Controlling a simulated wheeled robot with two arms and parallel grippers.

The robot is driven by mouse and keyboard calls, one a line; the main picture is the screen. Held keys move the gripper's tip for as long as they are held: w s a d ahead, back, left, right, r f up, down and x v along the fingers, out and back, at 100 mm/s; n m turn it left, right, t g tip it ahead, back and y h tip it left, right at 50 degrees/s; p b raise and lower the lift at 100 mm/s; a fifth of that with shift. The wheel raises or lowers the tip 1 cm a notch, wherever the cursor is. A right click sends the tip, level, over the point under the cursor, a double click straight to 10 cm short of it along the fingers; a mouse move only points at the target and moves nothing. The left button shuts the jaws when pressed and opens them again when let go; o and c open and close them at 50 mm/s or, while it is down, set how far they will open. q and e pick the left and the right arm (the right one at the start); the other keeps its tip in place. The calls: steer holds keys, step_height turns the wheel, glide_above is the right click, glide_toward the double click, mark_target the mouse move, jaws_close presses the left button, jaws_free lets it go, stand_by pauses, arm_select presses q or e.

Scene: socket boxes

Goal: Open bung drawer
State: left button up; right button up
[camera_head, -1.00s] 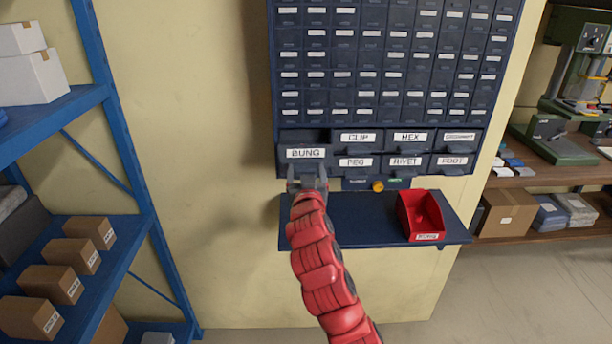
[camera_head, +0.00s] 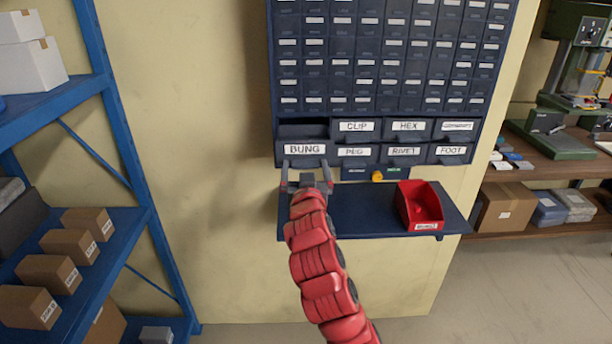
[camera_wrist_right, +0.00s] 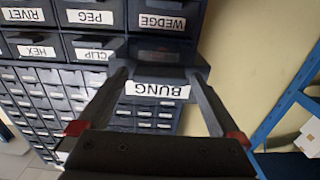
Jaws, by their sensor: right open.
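The bung drawer (camera_head: 292,149) is dark blue with a white BUNG label. It sits at the left of the upper row of large drawers and stands out from the cabinet front, with a dark gap showing above its front. In the right wrist view the drawer (camera_wrist_right: 165,73) appears upside down, between my fingers. My right gripper (camera_head: 307,176) is open, just below the label at the drawer's lower front edge; it also shows in the right wrist view (camera_wrist_right: 162,82). I cannot tell whether the fingers touch the drawer. My left gripper is out of view.
A blue ledge (camera_head: 365,222) below the drawers holds a red bin (camera_head: 419,207) at its right. An orange round item (camera_head: 377,176) is above the ledge. A blue shelf rack (camera_head: 118,110) with boxes stands left. A workbench (camera_head: 560,170) is right.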

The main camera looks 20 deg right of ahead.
steer(key=b+v, duration=0.2)
steer(key=v, duration=0.2)
steer(key=shift+s+a+f, duration=0.15)
steer(key=shift+s+f, duration=0.05)
steer(key=shift+s, duration=0.15)
steer(key=p+v, duration=1.2)
steer(key=p, duration=0.5)
steer(key=shift+s+r, duration=0.25)
steer(key=shift+s, duration=0.05)
